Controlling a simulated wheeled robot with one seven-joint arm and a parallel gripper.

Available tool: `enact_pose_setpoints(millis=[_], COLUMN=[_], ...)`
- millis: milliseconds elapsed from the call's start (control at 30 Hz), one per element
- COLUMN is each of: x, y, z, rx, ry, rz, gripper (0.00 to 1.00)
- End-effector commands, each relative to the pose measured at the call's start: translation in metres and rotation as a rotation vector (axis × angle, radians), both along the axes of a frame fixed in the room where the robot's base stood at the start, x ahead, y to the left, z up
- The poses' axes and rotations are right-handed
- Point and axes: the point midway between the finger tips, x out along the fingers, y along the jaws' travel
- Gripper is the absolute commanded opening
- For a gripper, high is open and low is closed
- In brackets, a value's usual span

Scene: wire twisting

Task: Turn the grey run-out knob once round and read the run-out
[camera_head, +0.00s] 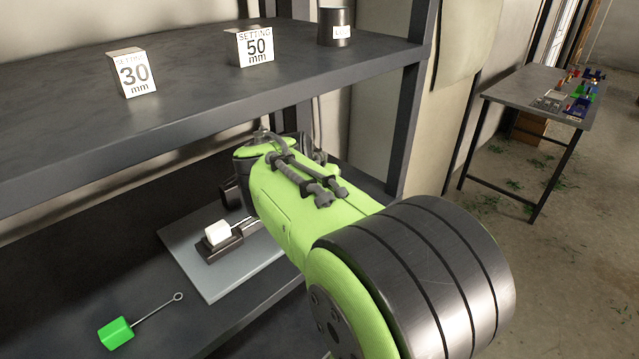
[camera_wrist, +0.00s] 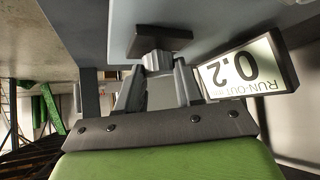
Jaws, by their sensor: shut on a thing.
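In the wrist view my gripper (camera_wrist: 158,72) has its two fingers closed on either side of the grey run-out knob (camera_wrist: 156,60). The knob sits against a dark block (camera_wrist: 160,40). Beside it to the right, a lit white display (camera_wrist: 243,72) reads "RUN-OUT" and 0.2, upside down in this view; the small print by the label is unclear. In the head view my green arm hides the fingertips, the knob and the display. A grey plate (camera_head: 190,262) on the lower shelf carries a dark fixture (camera_head: 220,248) with a white block (camera_head: 216,233).
Left of the plate lies a green block (camera_head: 116,332) with a thin looped rod. The upper shelf (camera_head: 200,90) above my arm holds blocks marked 30 mm (camera_head: 133,74) and 50 mm (camera_head: 256,47) and a dark cylinder (camera_head: 334,24). A side table (camera_head: 530,92) stands far right.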

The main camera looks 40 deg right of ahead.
Motion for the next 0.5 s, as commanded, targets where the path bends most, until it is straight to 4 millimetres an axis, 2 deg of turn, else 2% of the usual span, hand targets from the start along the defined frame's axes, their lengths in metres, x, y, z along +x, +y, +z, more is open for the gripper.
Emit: enact_pose_setpoints(millis=[233, 500], x=[0.0016, 0.0019], y=[0.0016, 0.0016], z=[-0.0008, -0.0012], rx=[0.004, 0.003], ry=[0.005, 0.005], rz=[-0.115, -0.164], gripper=[0.05, 0.05])
